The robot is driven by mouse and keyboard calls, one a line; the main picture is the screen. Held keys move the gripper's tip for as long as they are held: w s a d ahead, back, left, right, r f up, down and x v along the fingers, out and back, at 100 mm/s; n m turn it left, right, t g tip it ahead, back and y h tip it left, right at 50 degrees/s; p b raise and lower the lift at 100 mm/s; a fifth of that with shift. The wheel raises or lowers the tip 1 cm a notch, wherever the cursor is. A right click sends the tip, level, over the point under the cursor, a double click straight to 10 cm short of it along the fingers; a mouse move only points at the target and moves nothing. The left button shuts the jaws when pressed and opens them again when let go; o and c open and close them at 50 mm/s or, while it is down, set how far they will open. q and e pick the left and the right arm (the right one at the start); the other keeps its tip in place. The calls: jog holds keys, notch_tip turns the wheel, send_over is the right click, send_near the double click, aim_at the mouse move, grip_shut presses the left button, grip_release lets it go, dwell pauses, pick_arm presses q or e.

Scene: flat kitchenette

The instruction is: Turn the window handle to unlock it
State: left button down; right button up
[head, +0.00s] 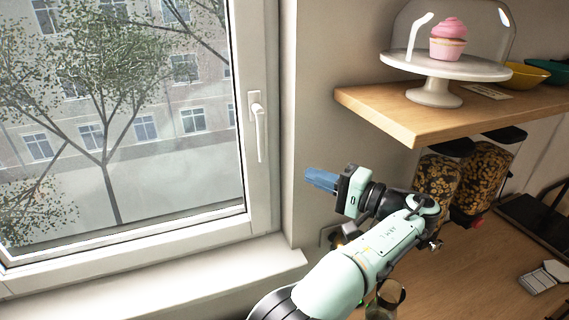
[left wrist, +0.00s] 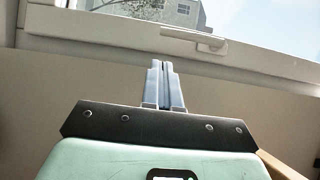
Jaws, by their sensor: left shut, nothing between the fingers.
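The white window handle (head: 260,130) is on the right side of the window frame (head: 262,40). Its grip points straight down from its base plate. In the left wrist view the handle (left wrist: 192,39) lies across the upper part of the picture, beyond my fingers. My left gripper (head: 308,178) is in front of the wall, to the right of the handle and a little below its lower end in the picture. Its blue fingers are together, empty and apart from the handle. In the left wrist view the fingers (left wrist: 160,64) point toward the frame. My right gripper is not in view.
A wooden shelf (head: 365,110) at the upper right holds a cake stand (head: 435,95) with a pink cupcake (head: 448,40) under a glass dome. Food dispensers (head: 480,170) are below it. A glass (head: 386,298) stands beside my left arm. The windowsill (head: 200,285) looks bare.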

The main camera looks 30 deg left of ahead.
pick_arm(q)
jog(key=w+a, duration=0.1)
jog(key=a, duration=0.9)
jog(key=shift+w, duration=0.15)
jog(key=shift+a+f, duration=0.1)
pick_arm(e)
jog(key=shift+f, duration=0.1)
